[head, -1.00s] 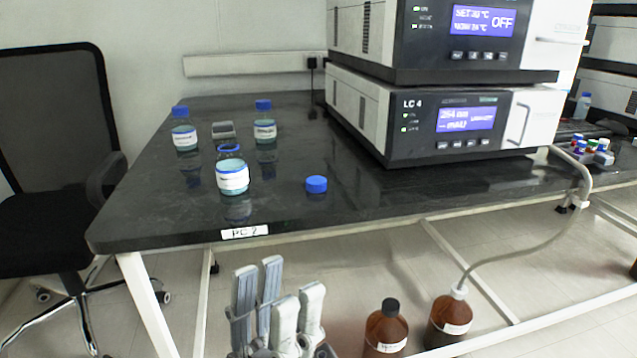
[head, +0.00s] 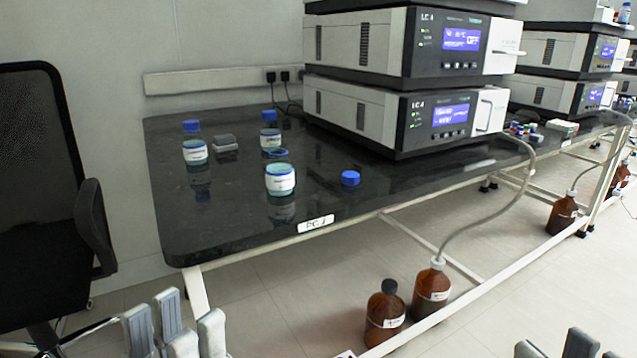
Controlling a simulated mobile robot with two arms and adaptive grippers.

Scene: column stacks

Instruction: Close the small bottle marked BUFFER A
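Three small bottles with white labels and pale blue contents stand upright on the black bench; the label print is too small to read. The front bottle (head: 281,181) has a bare neck with a blue ring. The left bottle (head: 195,153) and the back bottle (head: 271,139) wear blue caps. A loose blue cap (head: 350,178) lies on the bench right of the front bottle. My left gripper (head: 174,325) is low in front of the bench, open and empty. My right gripper (head: 568,348) shows only its fingertips at the lower right edge, spread apart with nothing between them.
The dark bench (head: 235,220) bears a grey block (head: 225,143) between the bottles and a stacked LC instrument (head: 425,115) behind the loose cap. Brown bottles (head: 386,312) stand on the floor, one with a tube. A chair (head: 45,190) is at left.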

